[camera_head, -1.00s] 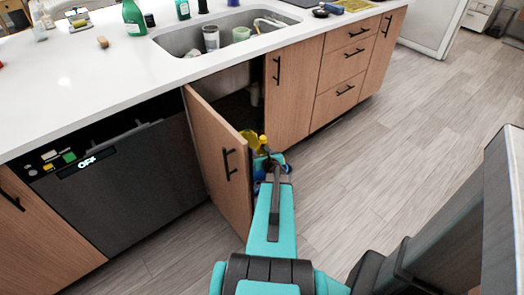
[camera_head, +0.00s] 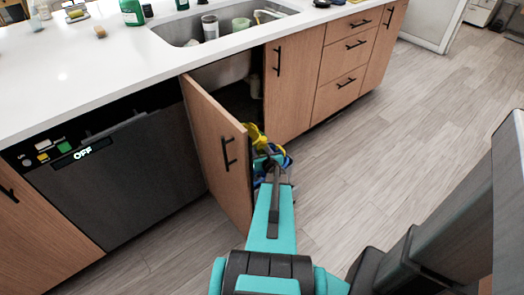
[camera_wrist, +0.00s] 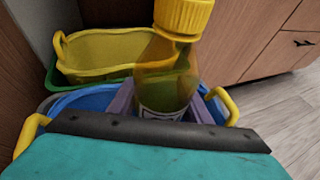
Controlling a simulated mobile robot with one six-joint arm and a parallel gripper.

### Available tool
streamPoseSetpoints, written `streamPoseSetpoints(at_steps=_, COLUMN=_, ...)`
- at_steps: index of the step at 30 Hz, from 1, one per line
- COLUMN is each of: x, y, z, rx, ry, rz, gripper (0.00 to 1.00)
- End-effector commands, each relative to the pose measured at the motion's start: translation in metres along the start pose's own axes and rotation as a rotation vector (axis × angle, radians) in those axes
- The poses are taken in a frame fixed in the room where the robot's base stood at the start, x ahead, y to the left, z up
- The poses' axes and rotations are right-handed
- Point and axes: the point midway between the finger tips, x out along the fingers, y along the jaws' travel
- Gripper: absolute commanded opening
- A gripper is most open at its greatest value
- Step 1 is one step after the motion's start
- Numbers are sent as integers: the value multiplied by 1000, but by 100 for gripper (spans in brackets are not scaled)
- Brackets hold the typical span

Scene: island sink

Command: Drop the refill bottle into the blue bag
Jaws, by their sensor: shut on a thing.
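The refill bottle (camera_wrist: 167,72), amber and see-through with a ribbed yellow cap, stands roughly upright in the wrist view. My gripper (camera_wrist: 168,104) is shut on its body, a finger on each side. The blue bag (camera_wrist: 75,100), with yellow handles at left and right, lies below and around the bottle in that view. The bottle's lower end is hidden by my gripper, so I cannot tell how deep it sits relative to the bag's rim. In the head view my gripper (camera_head: 271,165) is at the open cabinet, with blue and yellow parts bunched around it.
A yellow bag (camera_wrist: 95,55) stands behind the blue one, with a green rim beside it. The open cabinet door (camera_head: 220,155) is left of my arm. The closed cabinet front (camera_head: 293,90) is at right. The floor (camera_head: 380,150) at right is clear.

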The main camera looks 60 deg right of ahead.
Motion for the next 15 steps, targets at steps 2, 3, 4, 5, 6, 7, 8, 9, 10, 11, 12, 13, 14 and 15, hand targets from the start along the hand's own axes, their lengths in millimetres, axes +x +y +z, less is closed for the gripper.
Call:
streamPoseSetpoints(at_steps=2, x=0, y=0, z=0, rx=0, ry=-1, rz=0, gripper=18)
streamPoseSetpoints(at_steps=3, x=0, y=0, z=0, rx=0, ry=-1, rz=0, gripper=18)
streamPoseSetpoints(at_steps=4, x=0, y=0, z=0, rx=0, ry=-1, rz=0, gripper=46)
streamPoseSetpoints(at_steps=5, x=0, y=0, z=0, rx=0, ry=0, rz=0, gripper=51)
streamPoseSetpoints(at_steps=6, x=0, y=0, z=0, rx=0, ry=0, rz=0, gripper=58)
streamPoseSetpoints(at_steps=7, x=0, y=0, z=0, rx=0, ry=0, rz=0, gripper=63)
streamPoseSetpoints(at_steps=8, x=0, y=0, z=0, rx=0, ry=0, rz=0, gripper=66)
streamPoseSetpoints(at_steps=9, x=0, y=0, z=0, rx=0, ry=0, rz=-1, gripper=66)
streamPoseSetpoints(at_steps=10, x=0, y=-1, z=0, rx=0, ry=0, rz=-1, gripper=66)
streamPoseSetpoints(at_steps=11, x=0, y=-1, z=0, rx=0, ry=0, rz=-1, gripper=66)
streamPoseSetpoints(at_steps=12, x=0, y=-1, z=0, rx=0, ry=0, rz=-1, gripper=66)
streamPoseSetpoints(at_steps=13, x=0, y=-1, z=0, rx=0, ry=0, rz=-1, gripper=66)
streamPoseSetpoints(at_steps=14, x=0, y=-1, z=0, rx=0, ry=0, rz=-1, gripper=66)
streamPoseSetpoints(at_steps=15, x=0, y=-1, z=0, rx=0, ry=0, rz=-1, gripper=66)
